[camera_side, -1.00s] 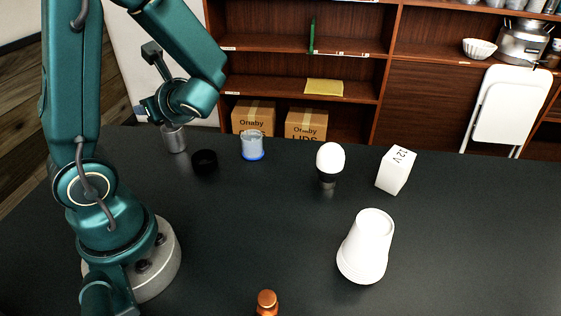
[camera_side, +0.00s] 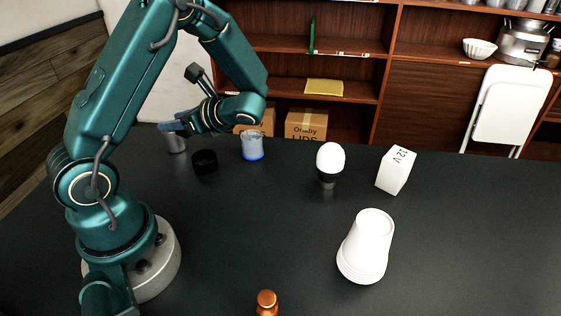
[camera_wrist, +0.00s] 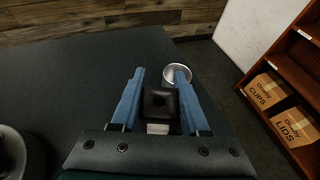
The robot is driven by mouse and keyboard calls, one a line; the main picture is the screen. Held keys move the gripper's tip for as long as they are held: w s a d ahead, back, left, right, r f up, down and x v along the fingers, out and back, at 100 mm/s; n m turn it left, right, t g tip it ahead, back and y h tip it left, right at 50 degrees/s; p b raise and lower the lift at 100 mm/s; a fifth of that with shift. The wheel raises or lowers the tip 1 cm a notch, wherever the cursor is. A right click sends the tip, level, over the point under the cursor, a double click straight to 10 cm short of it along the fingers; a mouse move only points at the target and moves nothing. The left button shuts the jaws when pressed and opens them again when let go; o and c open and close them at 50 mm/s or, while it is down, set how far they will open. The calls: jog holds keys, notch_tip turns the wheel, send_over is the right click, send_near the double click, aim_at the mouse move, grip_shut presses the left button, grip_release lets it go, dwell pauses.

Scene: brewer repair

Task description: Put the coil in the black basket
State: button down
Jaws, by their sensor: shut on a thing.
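The coil (camera_wrist: 158,103) is a dark square block with a round hole. In the wrist view it sits between the two blue fingers of my gripper (camera_wrist: 159,76), which is shut on it. In the side view my gripper (camera_side: 168,127) points left, above the table's back left. I cannot make out the coil there. The black basket (camera_side: 204,161) is a short, round black holder standing below my wrist and gripper. I cannot make out the basket in the wrist view.
A silver cup (camera_side: 176,144) stands left of the basket; its rim (camera_wrist: 178,70) shows by the right fingertip. A bluish cup (camera_side: 252,146) stands right of the basket. A white-topped black item (camera_side: 329,165), a 12 V box (camera_side: 395,170) and white cups (camera_side: 365,246) stand further right.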

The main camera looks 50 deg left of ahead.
jog(key=shift+w+d+f, duration=0.15)
jog(key=shift+w+f, duration=0.2)
jog(key=shift+w, duration=0.2)
jog(key=shift+w+d+f, duration=0.15)
jog(key=shift+w+f, duration=0.15)
jog(key=shift+w, duration=0.25)
jog(key=shift+f, duration=2)
jog(key=shift+f, duration=0.35)
jog(key=shift+f, duration=0.25)
jog(key=shift+c, duration=2)
grip_release()
jog(key=shift+r, duration=0.15)
